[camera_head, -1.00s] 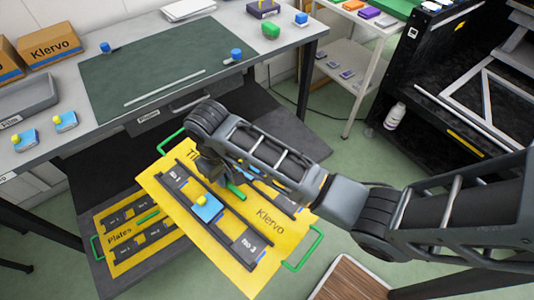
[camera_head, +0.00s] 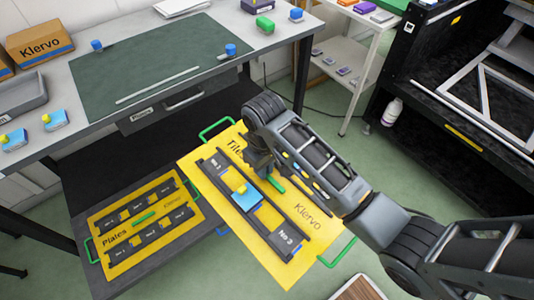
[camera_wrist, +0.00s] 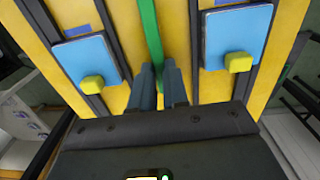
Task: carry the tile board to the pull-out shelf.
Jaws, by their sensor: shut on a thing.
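The yellow tile board (camera_head: 275,238), marked Tiles and Klervo, hangs tilted in front of the desk in the head view. It has dark rails, green end handles and a green middle bar; a blue tile with a yellow knob (camera_head: 246,196) sits in one rail. My gripper (camera_wrist: 164,72) is shut on the green middle bar (camera_wrist: 150,28). The wrist view shows two blue tiles (camera_wrist: 235,35) on the board, one each side of the bar. The dark pull-out shelf (camera_head: 186,244) is under the desk, to the board's left, with the Plates board (camera_head: 133,258) on it.
The grey desk (camera_head: 78,139) above the shelf bears a green mat (camera_head: 150,75), boxes and small blue-and-yellow pieces. A white rack (camera_head: 355,78) and a black cabinet (camera_head: 450,120) stand at right. A white bottle (camera_head: 392,110) stands by the cabinet.

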